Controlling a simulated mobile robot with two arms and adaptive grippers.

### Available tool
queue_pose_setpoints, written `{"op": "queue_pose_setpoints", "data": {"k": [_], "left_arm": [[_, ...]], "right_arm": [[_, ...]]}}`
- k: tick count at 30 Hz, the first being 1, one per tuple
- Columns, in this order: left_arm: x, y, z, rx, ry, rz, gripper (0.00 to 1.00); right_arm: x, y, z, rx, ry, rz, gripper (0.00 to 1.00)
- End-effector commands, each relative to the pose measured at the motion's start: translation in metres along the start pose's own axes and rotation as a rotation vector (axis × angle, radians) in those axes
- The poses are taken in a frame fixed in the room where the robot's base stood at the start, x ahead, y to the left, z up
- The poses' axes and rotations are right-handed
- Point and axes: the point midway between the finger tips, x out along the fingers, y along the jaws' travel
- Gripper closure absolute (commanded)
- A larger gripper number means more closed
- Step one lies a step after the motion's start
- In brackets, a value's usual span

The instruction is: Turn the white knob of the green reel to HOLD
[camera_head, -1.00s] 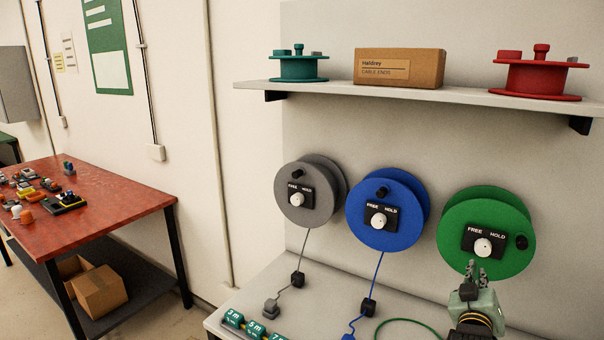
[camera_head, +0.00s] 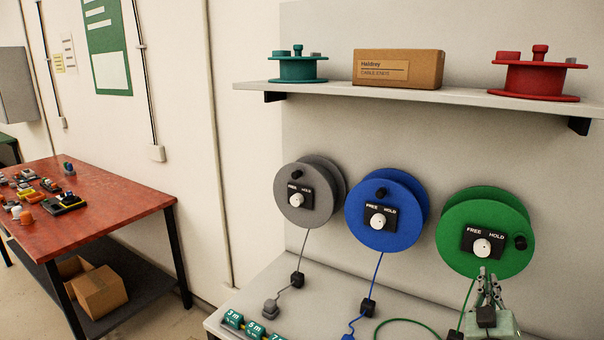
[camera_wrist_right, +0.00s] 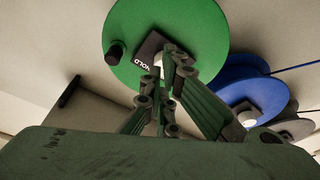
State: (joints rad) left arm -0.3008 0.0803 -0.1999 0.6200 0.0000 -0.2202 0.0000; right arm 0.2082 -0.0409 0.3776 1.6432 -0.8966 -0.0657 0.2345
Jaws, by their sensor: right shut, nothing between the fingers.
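The green reel (camera_head: 458,255) is on the wall at the right, above the bench. Its black plate reads FREE on the left and HOLD on the right, with the round white knob (camera_head: 482,248) just below the words. I cannot tell clearly which word the knob points to. My right gripper (camera_head: 488,274) is shut and empty, upright just below the knob and slightly to its right. In the right wrist view my fingers (camera_wrist_right: 163,85) partly cover the knob, and the word HOLD shows on the plate. I cannot tell whether the fingertips touch it. My left gripper is out of view.
The blue reel (camera_head: 408,222) and grey reel (camera_head: 293,217) hang to the left, each with its own white knob. A black crank handle (camera_head: 520,242) sticks out at the green reel's right. A green cable (camera_head: 400,322) lies on the bench. A shelf (camera_head: 400,92) is above.

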Motion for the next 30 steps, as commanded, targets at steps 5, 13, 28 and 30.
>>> {"op": "queue_pose_setpoints", "data": {"k": [5, 13, 28, 30], "left_arm": [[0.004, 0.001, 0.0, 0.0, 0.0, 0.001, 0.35], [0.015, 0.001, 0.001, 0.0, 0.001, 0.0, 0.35], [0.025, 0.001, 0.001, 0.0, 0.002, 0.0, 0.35], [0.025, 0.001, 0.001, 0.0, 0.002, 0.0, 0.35]], "right_arm": [[0.009, 0.0, 0.002, 0.001, 0.022, -0.009, 1.0], [0.042, 0.0, 0.011, 0.0, 0.021, -0.007, 1.0], [0.068, 0.001, 0.015, 0.0, 0.019, -0.007, 1.0], [0.068, 0.002, 0.015, 0.0, 0.02, -0.007, 1.0]]}}
